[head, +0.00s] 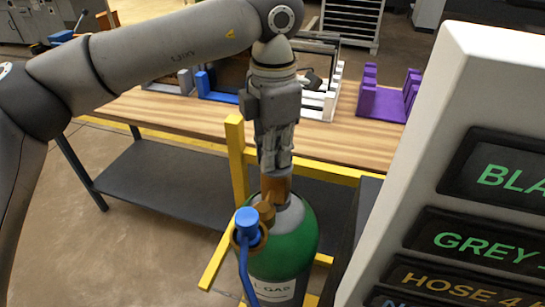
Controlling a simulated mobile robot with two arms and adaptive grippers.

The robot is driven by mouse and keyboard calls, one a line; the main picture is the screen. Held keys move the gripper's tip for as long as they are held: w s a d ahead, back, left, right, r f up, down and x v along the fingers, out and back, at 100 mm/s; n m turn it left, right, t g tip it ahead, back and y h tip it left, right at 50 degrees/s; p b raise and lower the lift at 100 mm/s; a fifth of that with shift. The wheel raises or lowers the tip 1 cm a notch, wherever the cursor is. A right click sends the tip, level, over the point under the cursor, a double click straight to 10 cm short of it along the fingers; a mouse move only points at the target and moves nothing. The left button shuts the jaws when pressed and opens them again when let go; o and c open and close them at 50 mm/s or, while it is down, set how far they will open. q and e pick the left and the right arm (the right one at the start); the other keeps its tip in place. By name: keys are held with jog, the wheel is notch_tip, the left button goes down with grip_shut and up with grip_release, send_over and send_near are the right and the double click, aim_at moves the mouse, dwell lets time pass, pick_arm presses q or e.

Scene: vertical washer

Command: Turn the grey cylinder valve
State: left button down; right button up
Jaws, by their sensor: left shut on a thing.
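A green gas cylinder (291,245) with a grey shoulder stands upright at the lower middle, with a white label partly reading "GAS" on its front. Its valve (275,188) is an orange-brown brass piece at the top. My left gripper (277,170) points straight down over the cylinder and is shut on the top of the valve. The fingers hide the valve's upper part. My right gripper is not in view.
A blue hose connector (248,222) sits on the valve's front left side. A yellow frame (237,165) stands behind the cylinder. A white panel (450,110) with labels including "GREY" fills the right. A wooden workbench (180,112) with coloured racks is behind.

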pick_arm(q)
jog(key=shift+r+n, duration=0.15)
jog(key=shift+n, duration=0.35)
jog(key=c, duration=1.5)
grip_release()
notch_tip(320, 180, up, 12)
jog(key=shift+f, duration=0.1)
